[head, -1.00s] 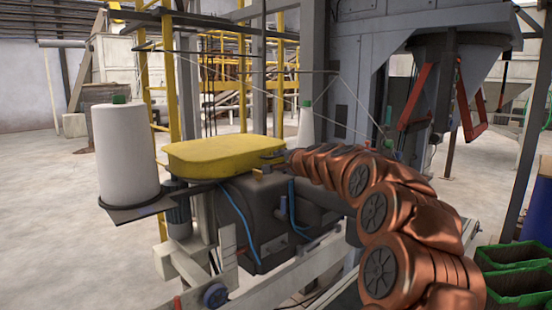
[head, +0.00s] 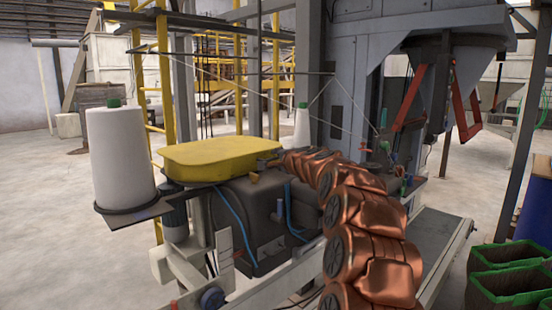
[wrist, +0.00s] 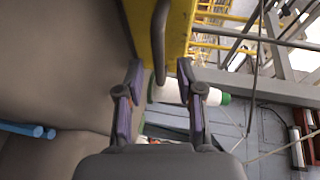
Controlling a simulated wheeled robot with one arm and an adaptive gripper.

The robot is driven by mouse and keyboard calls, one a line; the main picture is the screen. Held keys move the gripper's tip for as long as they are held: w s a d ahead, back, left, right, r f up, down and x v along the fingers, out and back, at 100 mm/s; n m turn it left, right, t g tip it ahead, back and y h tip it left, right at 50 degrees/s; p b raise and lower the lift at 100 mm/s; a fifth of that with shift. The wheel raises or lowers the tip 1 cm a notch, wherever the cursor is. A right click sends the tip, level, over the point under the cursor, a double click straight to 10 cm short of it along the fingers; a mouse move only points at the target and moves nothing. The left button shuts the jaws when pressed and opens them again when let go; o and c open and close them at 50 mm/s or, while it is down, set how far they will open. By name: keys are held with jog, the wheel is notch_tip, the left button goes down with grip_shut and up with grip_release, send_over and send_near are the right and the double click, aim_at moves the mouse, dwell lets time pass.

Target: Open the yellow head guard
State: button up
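The yellow head guard (head: 208,158) lies flat and closed on top of the dark sewing head (head: 262,215) in the head view. My gripper (head: 268,160) is at the guard's right end, small and partly hidden by my copper arm. In the wrist view the guard's yellow edge (wrist: 178,22) is at the top, with a grey curved handle (wrist: 159,45) beside it. My gripper (wrist: 160,68) is open there, one finger on each side of the handle's lower end. A gap shows on both sides, and I see no contact.
A white thread cone (head: 122,160) stands on a plate left of the guard, and another cone (head: 302,128) stands behind it. Blue hoses (head: 238,222) hang below. Green-rimmed bins (head: 508,275) and a conveyor (head: 440,235) are at the right.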

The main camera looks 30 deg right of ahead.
jog(key=shift+x, duration=0.9)
grip_shut()
